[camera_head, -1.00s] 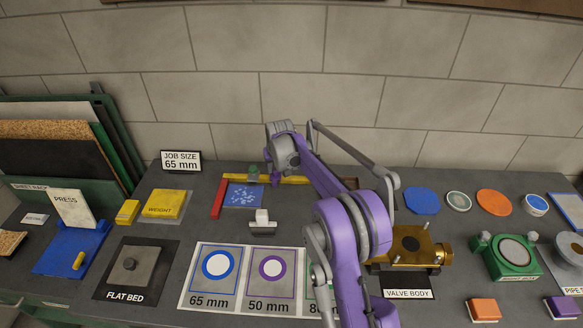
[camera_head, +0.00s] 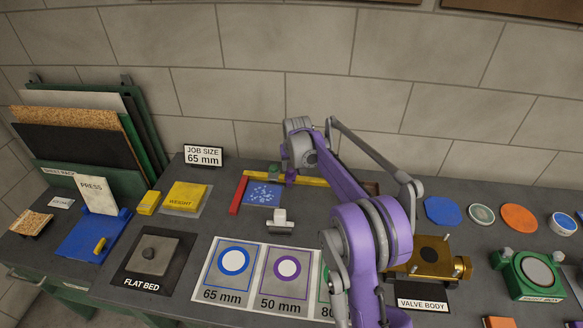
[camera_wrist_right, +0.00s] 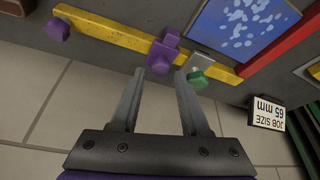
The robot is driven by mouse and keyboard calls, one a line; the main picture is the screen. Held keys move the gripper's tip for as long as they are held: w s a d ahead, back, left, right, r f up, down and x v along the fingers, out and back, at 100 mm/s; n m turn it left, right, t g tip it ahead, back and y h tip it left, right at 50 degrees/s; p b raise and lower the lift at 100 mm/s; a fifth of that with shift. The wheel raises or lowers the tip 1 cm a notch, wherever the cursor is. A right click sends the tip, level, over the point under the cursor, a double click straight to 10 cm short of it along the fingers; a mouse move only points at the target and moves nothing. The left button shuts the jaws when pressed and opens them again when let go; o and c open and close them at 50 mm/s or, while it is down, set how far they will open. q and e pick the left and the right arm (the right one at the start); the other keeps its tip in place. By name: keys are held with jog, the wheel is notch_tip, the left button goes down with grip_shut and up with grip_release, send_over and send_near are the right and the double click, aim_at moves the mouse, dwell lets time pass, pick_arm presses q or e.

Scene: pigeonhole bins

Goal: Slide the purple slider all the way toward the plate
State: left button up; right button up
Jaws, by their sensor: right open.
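The purple slider (camera_wrist_right: 163,52) sits on a yellow rail (camera_wrist_right: 110,36) in the right wrist view. It also shows small in the head view (camera_head: 290,178), below my right wrist. The plate, a blue square with pale spots (camera_wrist_right: 241,28), lies to the slider's right in the wrist view; it shows to the slider's lower left in the head view (camera_head: 262,194). My right gripper (camera_wrist_right: 161,73) is open, its fingertips at either side of the slider's purple knob. Contact cannot be told. My left gripper is not in view.
A green knob on a metal piece (camera_wrist_right: 198,78) stands between slider and plate side, close to the right finger. A red bar (camera_head: 238,195) edges the plate. Another purple knob (camera_wrist_right: 55,28) is at the rail's far end. A small grey-white block (camera_head: 280,221) stands in front.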

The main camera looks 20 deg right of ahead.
jog(key=v, duration=0.9)
jog(key=shift+s, duration=0.15)
jog(key=s+a+n+t, duration=0.1)
jog(key=s+a, duration=0.4)
jog(key=s, duration=0.9)
jog(key=s+a+n, duration=0.1)
jog(key=s+a, duration=0.4)
jog(key=s, duration=0.9)
jog(key=s+a+f+y, duration=0.1)
jog(key=s+a+f, duration=0.1)
jog(key=s+f, duration=0.5)
jog(key=s, duration=0.2)
jog(key=shift+s+n, duration=0.4)
